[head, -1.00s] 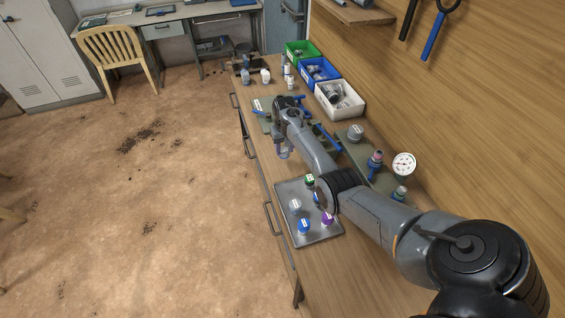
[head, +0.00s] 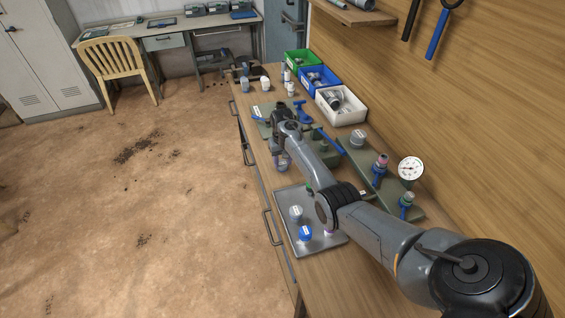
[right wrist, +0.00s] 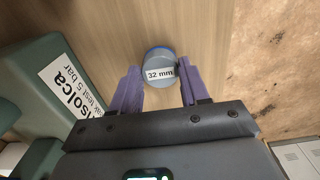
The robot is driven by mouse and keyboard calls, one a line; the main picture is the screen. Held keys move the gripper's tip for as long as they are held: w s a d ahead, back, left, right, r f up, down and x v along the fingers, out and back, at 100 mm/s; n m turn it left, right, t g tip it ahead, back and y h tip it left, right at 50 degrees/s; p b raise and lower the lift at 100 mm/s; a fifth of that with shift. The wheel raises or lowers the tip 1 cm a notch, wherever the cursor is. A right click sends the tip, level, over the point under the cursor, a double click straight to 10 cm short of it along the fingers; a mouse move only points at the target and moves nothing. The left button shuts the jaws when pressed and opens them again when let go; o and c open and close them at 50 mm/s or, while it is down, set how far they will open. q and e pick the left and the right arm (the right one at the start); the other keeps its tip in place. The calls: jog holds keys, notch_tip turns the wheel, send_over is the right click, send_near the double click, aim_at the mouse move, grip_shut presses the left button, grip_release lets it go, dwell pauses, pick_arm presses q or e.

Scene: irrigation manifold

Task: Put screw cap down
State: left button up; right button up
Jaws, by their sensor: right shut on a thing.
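My right gripper (head: 283,163) points down over the near-left part of the bench, beside the green manifold board. In the right wrist view its purple fingers (right wrist: 160,86) are shut on a grey screw cap (right wrist: 160,69) with a blue rim and a "32 mm" label. Bare wood shows around the cap; I cannot tell whether it touches the bench. In the head view the cap cannot be made out clearly. A metal tray (head: 318,246) holds a grey cap (head: 296,213) and a blue cap (head: 305,232); my arm hides part of it. My left gripper is not in view.
The green manifold board (head: 262,128) with blue handles lies beside the gripper; its labelled block shows in the right wrist view (right wrist: 40,75). A pressure gauge (head: 411,168) stands on the right. Green, blue and white bins (head: 342,117) line the wall. The bench's left edge is close.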

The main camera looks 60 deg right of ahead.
jog(key=shift+f, duration=0.1)
jog(key=o, duration=1)
jog(key=shift+o, duration=0.4)
